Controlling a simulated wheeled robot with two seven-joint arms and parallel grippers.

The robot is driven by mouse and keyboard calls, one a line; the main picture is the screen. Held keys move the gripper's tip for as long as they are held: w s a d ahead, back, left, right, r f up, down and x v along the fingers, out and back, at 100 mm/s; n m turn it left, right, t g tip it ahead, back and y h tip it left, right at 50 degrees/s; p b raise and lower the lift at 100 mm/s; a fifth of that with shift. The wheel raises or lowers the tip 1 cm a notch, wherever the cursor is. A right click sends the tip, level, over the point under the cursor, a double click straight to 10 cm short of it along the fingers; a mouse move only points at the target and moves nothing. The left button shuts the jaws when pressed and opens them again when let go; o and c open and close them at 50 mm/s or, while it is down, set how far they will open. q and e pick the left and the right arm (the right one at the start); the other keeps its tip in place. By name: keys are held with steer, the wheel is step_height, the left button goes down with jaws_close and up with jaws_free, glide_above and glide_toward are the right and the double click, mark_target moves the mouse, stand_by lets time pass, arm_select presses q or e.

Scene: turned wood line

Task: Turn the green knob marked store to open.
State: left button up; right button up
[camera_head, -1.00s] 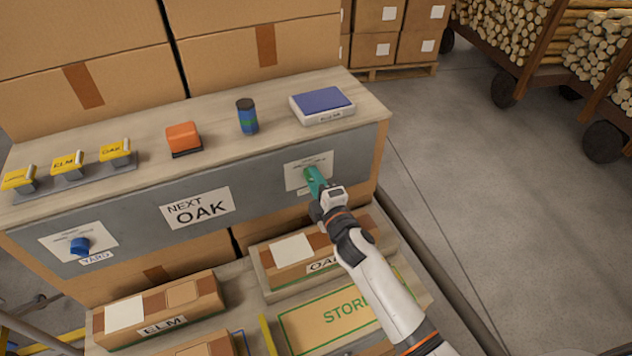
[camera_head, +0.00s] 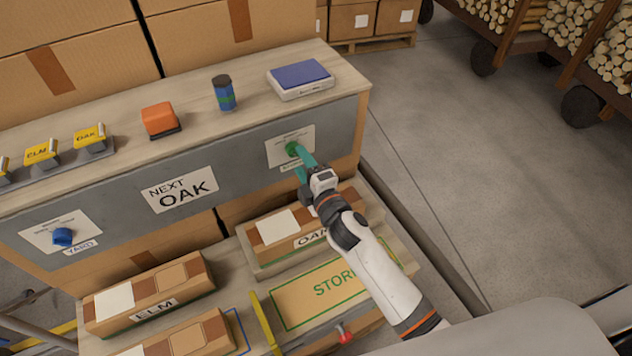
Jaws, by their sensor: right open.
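The green knob (camera_head: 292,149) sits on a white plate (camera_head: 279,158) at the right end of the grey front panel. Which way the knob points is too small to tell. My right gripper (camera_head: 304,165), with teal fingers, is open right by the knob, its fingers reaching toward it from the lower right. Whether the fingers touch the knob I cannot tell. The lettering on the plate is too small to read, and part of the small label below is hidden behind the gripper. My left gripper is not in view.
A blue knob (camera_head: 62,237) marked YARD is on the panel's left. A NEXT OAK sign (camera_head: 181,189) is between them. Boxes marked ELM (camera_head: 150,296) and OAK (camera_head: 272,248) lie below, near the STORE area (camera_head: 290,300). A blue-topped device (camera_head: 301,77) stands on the shelf above.

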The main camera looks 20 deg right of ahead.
steer(key=s+d, duration=0.1)
steer(key=s, duration=0.8)
steer(key=shift+d+b, duration=0.35)
steer(key=shift+b, duration=0.1)
